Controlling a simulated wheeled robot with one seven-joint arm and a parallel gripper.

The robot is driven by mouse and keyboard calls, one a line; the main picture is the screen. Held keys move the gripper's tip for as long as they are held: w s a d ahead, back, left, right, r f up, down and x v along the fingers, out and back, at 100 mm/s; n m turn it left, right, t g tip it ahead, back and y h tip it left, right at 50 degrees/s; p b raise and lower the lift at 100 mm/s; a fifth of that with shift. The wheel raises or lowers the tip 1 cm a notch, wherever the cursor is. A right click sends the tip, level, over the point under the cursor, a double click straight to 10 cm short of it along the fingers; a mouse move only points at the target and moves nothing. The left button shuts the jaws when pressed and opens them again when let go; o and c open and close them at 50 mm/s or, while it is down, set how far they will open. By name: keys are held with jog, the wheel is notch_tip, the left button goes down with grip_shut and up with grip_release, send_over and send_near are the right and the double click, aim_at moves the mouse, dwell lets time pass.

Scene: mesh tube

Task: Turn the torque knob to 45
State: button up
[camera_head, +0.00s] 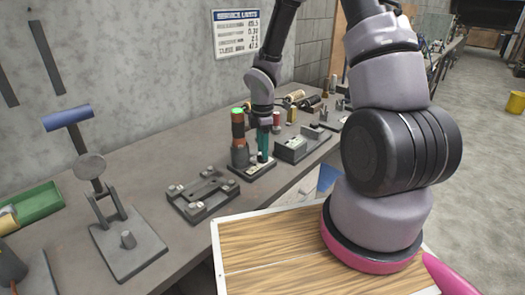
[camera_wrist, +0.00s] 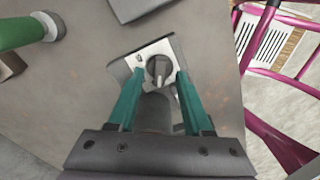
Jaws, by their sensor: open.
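The torque knob (camera_wrist: 158,66) is a round dark dial with a raised grip bar, set on a light plate (camera_wrist: 146,52) in the wrist view. My gripper (camera_wrist: 160,75) has two teal fingers, open, pointing down with their tips on either side of the knob. I cannot tell whether the fingers touch it. The bar points roughly up and down in the wrist view. Any scale marks are too small to read. In the head view, my gripper (camera_head: 263,146) is above a small base plate (camera_head: 252,171) on the workbench, and the knob cannot be made out there.
A post with green top and orange band (camera_head: 238,132) stands close left of my gripper. A grey fixture (camera_head: 203,194) and a toggle clamp (camera_head: 125,240) lie further left on the bench (camera_head: 190,155). A grey box (camera_head: 301,145) stands to the right.

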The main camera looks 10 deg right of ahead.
jog(key=shift+f, duration=0.55)
grip_shut()
